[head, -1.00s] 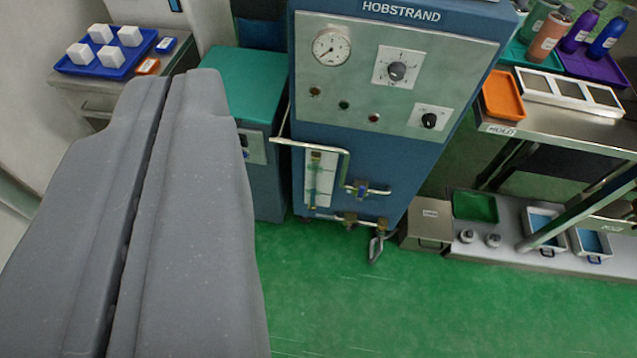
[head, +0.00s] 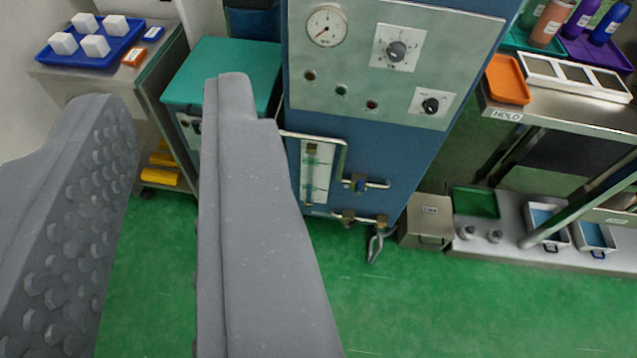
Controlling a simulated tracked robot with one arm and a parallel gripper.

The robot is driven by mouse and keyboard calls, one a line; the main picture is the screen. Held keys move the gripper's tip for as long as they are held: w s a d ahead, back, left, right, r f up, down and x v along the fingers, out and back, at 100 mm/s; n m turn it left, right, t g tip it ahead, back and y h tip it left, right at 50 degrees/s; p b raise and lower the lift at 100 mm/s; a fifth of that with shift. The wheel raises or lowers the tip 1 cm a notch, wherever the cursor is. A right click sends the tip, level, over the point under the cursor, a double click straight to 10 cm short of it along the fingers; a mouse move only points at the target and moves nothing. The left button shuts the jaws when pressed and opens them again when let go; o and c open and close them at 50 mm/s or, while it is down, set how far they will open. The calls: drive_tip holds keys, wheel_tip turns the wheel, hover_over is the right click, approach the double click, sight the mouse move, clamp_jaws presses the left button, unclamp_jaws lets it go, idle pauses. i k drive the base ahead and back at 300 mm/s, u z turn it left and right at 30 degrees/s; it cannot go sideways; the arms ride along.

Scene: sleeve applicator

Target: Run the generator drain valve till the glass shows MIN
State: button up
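The blue generator cabinet (head: 455,62) stands ahead, with a round gauge (head: 326,27), a large dial (head: 397,50) and a smaller knob (head: 430,105). The sight glass (head: 312,170) is on its lower front behind a bent pipe guard; its level and markings are too small to read. Brass valves (head: 347,216) sit on the bottom pipe, with a grey looped lever or hose end (head: 374,247) below. My gripper (head: 168,92) is open and empty, its fingers wide apart, left of the glass and nearer the camera.
A side table at left holds a blue tray (head: 66,62) of white blocks. A teal-topped box (head: 215,75) adjoins the cabinet. At right are a HOLD bench (head: 540,112), bottles, trays and a metal box (head: 428,222). Green floor in front is clear.

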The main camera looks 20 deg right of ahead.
sight(356, 222)
drive_tip(key=z, duration=0.45)
drive_tip(key=k, duration=1.2)
drive_tip(key=z, duration=0.95)
drive_tip(key=i, duration=1.65)
drive_tip(key=u, duration=0.75)
